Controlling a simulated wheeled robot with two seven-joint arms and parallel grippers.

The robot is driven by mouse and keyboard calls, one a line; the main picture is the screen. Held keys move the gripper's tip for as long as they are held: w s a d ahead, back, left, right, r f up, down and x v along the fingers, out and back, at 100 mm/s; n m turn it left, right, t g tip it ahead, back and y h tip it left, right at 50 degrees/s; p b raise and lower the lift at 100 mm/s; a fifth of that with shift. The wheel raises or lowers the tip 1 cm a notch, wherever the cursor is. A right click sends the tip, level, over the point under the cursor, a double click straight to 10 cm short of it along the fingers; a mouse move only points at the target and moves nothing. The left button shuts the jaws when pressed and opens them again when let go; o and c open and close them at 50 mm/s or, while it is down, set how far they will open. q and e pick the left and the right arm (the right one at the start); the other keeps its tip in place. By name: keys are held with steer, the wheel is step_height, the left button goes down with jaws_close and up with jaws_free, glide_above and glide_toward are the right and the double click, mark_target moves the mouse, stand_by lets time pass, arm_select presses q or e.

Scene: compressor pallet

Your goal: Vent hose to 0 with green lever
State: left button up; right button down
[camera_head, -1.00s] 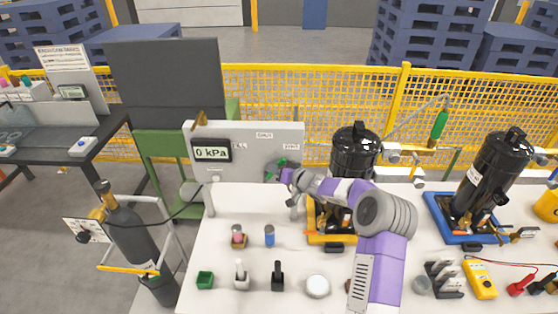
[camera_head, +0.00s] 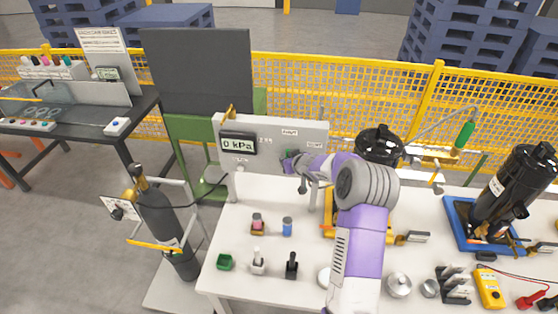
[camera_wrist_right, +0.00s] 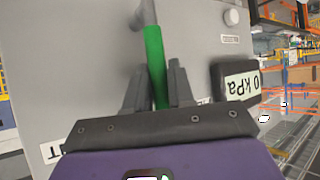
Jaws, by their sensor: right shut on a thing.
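A light grey panel (camera_head: 272,126) stands at the back left of the bench. Its display (camera_head: 238,143) reads 0 kPa; it also shows upside down in the right wrist view (camera_wrist_right: 240,86). The green lever (camera_wrist_right: 155,55) is on the panel's face, and my right gripper (camera_wrist_right: 158,88) is shut on it, one finger on each side. In the head view my right gripper (camera_head: 292,162) is at the panel's lower part, where it largely hides the lever. A dark hose (camera_head: 203,202) runs from the gas cylinder (camera_head: 160,215) toward the bench. My left gripper is out of view.
A black compressor (camera_head: 380,146) on a yellow base stands behind my right arm; another (camera_head: 515,190) sits on a blue tray (camera_head: 462,226).

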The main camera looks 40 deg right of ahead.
stand_by(0.3)
steer(key=c, duration=1.3)
jaws_free()
steer(key=shift+c, duration=0.2)
steer(key=shift+s, duration=0.1)
steer(key=v, duration=0.7)
steer(key=shift+s, duration=0.15)
steer(key=shift+r, duration=0.1)
